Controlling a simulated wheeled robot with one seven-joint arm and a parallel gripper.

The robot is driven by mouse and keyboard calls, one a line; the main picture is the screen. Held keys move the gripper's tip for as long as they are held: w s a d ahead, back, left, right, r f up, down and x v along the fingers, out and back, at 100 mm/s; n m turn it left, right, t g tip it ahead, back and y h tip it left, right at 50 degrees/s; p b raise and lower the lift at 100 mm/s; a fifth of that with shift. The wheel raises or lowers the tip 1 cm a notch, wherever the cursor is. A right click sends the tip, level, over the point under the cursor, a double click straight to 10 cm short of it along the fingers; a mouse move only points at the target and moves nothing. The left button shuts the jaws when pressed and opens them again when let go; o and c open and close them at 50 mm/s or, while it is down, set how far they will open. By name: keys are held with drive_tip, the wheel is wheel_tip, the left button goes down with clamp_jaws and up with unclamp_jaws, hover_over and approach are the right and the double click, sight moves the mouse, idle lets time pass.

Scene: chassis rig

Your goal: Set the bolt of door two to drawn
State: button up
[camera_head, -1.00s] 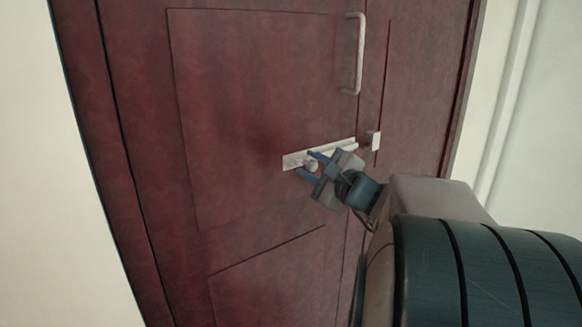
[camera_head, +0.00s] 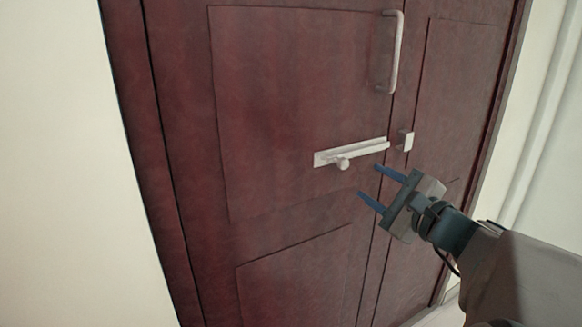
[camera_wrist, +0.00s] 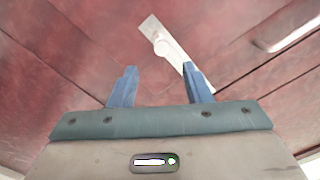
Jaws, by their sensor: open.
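The white bolt (camera_head: 350,152) is mounted on the dark red door (camera_head: 290,90), with its round knob (camera_head: 342,164) near the left end of its plate. The bolt's right end stops short of the small white keeper (camera_head: 406,141), with a gap between them. My gripper (camera_head: 368,182) is open and empty, to the lower right of the knob and apart from it. In the wrist view the bolt (camera_wrist: 178,58) lies beyond my blue fingers, its knob (camera_wrist: 161,47) ahead between them.
A white vertical handle (camera_head: 396,52) is fixed on the door above the bolt. A second door panel (camera_head: 450,90) lies to the right, across a seam. Pale walls (camera_head: 55,160) flank the doorway. The space before the door's left part is clear.

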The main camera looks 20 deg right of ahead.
drive_tip(key=shift+s+d, duration=0.15)
drive_tip(key=shift+s, duration=0.6)
drive_tip(key=shift+s+d, duration=0.15)
drive_tip(key=shift+s, duration=0.6)
drive_tip(key=a+f+n+g+y+p, duration=0.2)
drive_tip(key=a+n+g+y+p, duration=0.2)
drive_tip(key=a+n+g+p, duration=0.85)
drive_tip(key=s+a+r+n+g+h+p, duration=0.2)
drive_tip(key=s+a+r+n+h+p, duration=0.2)
drive_tip(key=n, duration=0.6)
drive_tip(key=s+a+h+p, duration=0.1)
drive_tip(key=s+h+p, duration=0.1)
drive_tip(key=h+p, duration=0.1)
drive_tip(key=shift+s+a+p, duration=0.15)
drive_tip(key=shift+a+p, duration=0.2)
drive_tip(key=shift+p, duration=0.5)
